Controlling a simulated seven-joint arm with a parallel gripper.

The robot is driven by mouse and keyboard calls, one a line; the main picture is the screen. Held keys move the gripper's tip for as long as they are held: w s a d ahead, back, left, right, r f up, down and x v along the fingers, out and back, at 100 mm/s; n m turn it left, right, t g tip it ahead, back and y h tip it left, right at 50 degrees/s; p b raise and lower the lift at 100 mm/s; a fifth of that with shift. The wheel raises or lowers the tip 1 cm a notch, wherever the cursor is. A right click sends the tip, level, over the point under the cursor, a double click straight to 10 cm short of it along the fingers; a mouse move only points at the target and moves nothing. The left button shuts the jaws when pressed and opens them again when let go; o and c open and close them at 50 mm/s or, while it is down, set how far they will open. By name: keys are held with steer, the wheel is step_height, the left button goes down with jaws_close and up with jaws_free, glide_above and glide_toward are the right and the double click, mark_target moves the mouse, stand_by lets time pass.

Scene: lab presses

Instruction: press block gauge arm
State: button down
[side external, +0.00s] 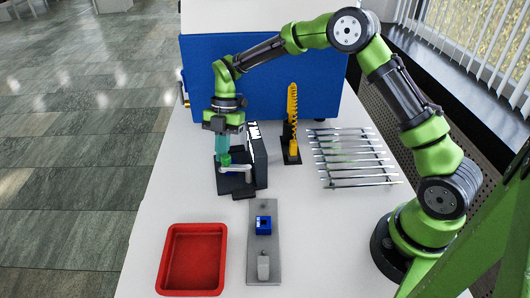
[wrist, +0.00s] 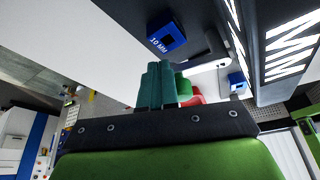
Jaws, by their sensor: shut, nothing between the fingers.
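My gripper (side external: 222,158) points down over the black gauge stand, its teal fingers together and empty; they also show in the wrist view (wrist: 160,85). The gauge stand (side external: 257,158) is dark with white markings on its upright panel. A pale gauge arm (side external: 236,168) lies low beside the fingers, with a green piece (side external: 226,160) at its end. In the wrist view, the green piece (wrist: 183,86) is right beside the fingers; contact is unclear. A blue block (wrist: 167,38) marked "10 MM" sits near the stand in that view; the fingers hide it in the side view.
A grey plate (side external: 257,207) in front carries another blue block (side external: 263,225) and a pale grey block (side external: 263,266). A red tray (side external: 221,262) lies at front left. A blue panel (side external: 310,95) closes the back.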

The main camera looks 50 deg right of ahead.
steer(key=shift+s+a, duration=0.3)
steer(key=shift+a, duration=0.5)
steer(key=shift+s+a, duration=0.1)
steer(key=shift+a, duration=0.05)
steer(key=shift+r, duration=0.1)
steer(key=w+a+v, duration=0.1)
steer(key=v, duration=0.8)
steer(key=shift+w+r, duration=0.25)
steer(key=shift+r, duration=0.15)
